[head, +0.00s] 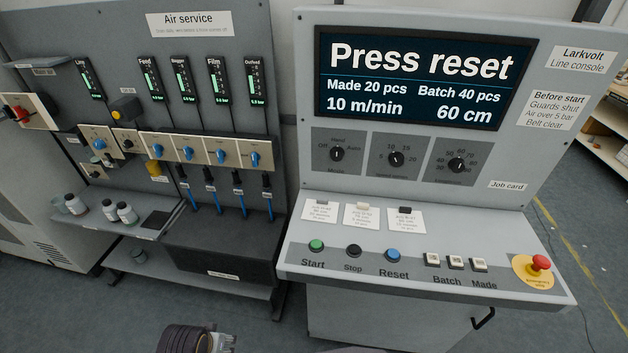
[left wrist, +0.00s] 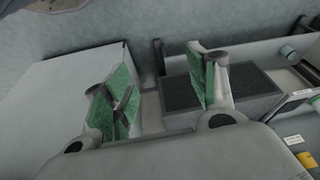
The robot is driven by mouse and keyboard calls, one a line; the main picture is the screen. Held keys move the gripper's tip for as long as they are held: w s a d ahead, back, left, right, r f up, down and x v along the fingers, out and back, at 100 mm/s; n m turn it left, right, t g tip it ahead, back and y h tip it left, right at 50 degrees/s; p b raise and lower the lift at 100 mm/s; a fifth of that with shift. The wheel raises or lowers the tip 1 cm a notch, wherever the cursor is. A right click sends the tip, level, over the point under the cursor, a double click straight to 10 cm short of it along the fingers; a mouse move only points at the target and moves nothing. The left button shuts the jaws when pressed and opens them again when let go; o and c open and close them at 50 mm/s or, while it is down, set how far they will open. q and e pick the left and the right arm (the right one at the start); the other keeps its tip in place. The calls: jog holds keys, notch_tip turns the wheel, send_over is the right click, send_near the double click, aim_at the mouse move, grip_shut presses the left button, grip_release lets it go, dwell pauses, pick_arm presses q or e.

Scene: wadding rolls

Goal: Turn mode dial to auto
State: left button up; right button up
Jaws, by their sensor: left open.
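The mode dial (head: 337,153) is a small black knob on the left of three dark plates on the grey line console. Off is marked at its left, Hand above and Auto at its right. Its pointer seems to stand near upright, but it is too small to read surely. My left gripper (left wrist: 165,95) shows in the left wrist view with its green-padded fingers spread wide and nothing between them. It is well apart from the dial, which that view does not show. My right gripper is not in view.
The console screen (head: 425,78) reads "Press reset". Two other dials (head: 396,158) (head: 457,165) sit right of the mode dial. Below are the green start (head: 316,246), black stop (head: 353,250) and blue reset (head: 393,255) buttons, and a red emergency stop (head: 541,263). An air service panel (head: 225,90) stands left.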

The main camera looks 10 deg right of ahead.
pick_arm(q)
jog(key=w+d+r+t+b, duration=0.2)
jog(key=w+d+r+t, duration=0.6)
jog(key=w+d+r, duration=0.9)
jog(key=w+d+r+m+t+h, duration=0.1)
jog(key=w+d+r+t+h, duration=0.1)
jog(key=d+r, duration=0.5)
jog(key=w+d+r+m+t+h, duration=0.1)
jog(key=w+d+r+t+h, duration=0.2)
jog(key=d+r, duration=0.4)
jog(key=shift+w+d+r+m+t+h, duration=0.15)
jog(key=shift+w+d+m+t+h, duration=0.25)
jog(key=shift+w+d, duration=0.85)
